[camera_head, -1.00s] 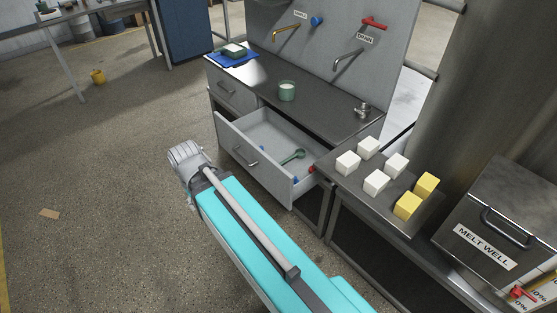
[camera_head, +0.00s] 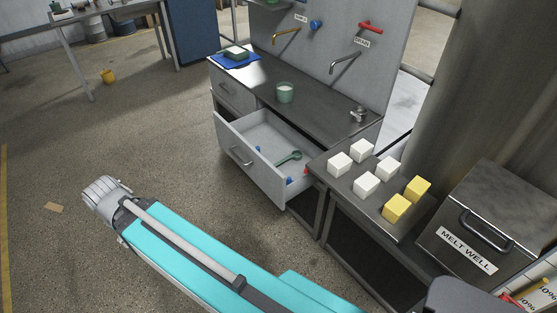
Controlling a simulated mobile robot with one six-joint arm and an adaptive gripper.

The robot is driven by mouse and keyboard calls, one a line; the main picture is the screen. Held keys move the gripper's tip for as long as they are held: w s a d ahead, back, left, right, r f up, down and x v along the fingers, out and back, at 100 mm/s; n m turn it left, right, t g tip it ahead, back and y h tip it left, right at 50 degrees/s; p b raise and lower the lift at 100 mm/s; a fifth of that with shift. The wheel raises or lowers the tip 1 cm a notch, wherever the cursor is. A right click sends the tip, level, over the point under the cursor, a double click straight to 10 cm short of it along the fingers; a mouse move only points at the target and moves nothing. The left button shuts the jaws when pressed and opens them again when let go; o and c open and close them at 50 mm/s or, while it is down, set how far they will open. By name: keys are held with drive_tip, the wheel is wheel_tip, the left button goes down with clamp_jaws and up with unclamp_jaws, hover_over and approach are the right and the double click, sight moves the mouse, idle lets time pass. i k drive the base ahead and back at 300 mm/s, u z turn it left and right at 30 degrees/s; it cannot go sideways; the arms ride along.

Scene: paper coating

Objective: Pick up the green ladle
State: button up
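The green ladle (camera_head: 290,158) lies in the open drawer (camera_head: 240,157) of the metal counter. Its round bowl points to the right and its handle runs to the lower left. It rests on the drawer floor and nothing covers it. My arm shows as a cyan link with a grey joint at its end, at the lower left of the drawer and well apart from it. My gripper is not in view.
Small blue and red items lie in the drawer beside the ladle. The counter top (camera_head: 318,105) holds a green cup (camera_head: 285,93) and a blue tray (camera_head: 235,61). White and yellow blocks (camera_head: 397,208) stand beside the melt well (camera_head: 478,225). Open floor lies left of the drawer.

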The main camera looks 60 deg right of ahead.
sight(297, 154)
drive_tip(key=u, duration=0.05)
drive_tip(key=k, duration=1.3)
drive_tip(key=z, duration=1.35)
drive_tip(key=i, duration=0.8)
drive_tip(key=z, duration=0.05)
